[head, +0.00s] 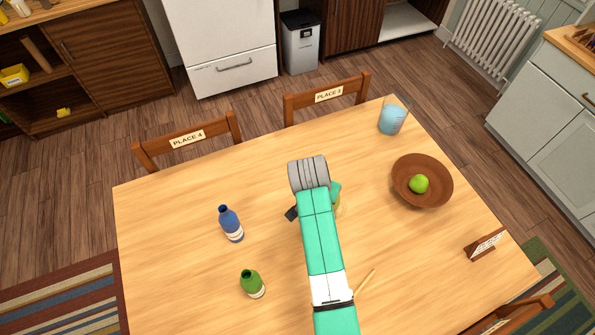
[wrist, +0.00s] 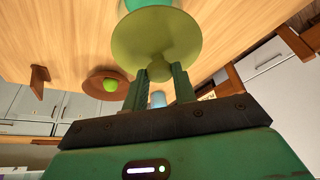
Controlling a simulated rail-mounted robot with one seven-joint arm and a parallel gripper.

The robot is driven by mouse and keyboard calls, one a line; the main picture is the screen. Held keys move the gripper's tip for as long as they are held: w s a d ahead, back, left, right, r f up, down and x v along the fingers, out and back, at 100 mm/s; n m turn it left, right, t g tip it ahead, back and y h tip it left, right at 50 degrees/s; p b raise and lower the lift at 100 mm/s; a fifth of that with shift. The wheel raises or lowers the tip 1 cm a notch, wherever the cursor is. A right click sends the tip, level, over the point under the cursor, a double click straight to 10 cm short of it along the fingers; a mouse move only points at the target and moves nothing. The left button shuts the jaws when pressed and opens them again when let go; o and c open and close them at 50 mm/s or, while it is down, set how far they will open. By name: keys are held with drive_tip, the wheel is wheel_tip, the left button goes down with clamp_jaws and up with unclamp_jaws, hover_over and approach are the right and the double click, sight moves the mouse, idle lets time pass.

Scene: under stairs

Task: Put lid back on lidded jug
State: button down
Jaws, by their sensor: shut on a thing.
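My gripper (wrist: 159,72) is shut on the knob of a round olive-green lid (wrist: 157,38) in the wrist view. The lid's disc lies just beyond the fingertips, with its knob side facing the wrist camera. Behind the lid, at the top edge of the wrist view, a small part of a green rounded thing (wrist: 143,4) shows; it may be the jug, but most of it is hidden. In the head view my arm covers the fingers and most of the lid, and I cannot make out a jug.
On the table (head: 180,280) stand a blue bottle (head: 230,222) and green bottle (head: 252,284) left of my arm. Right are a brown bowl (head: 435,198) with a green apple (head: 419,184), a blue glass (head: 392,118) and a card holder (head: 485,244). A thin stick (head: 365,283) lies near my arm.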

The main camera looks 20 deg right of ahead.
drive_tip(key=shift+s+d+r, duration=0.15)
drive_tip(key=shift+s, duration=0.2)
wheel_tip(320, 180, down, 5)
drive_tip(key=b, duration=0.5)
drive_tip(key=shift+f, duration=0.5)
drive_tip(key=shift+f+b, duration=0.35)
drive_tip(key=shift+f, duration=0.65)
idle(0.5)
drive_tip(key=shift+w, duration=0.1)
drive_tip(key=c, duration=0.6)
unclamp_jaws()
drive_tip(key=shift+r, duration=0.15)
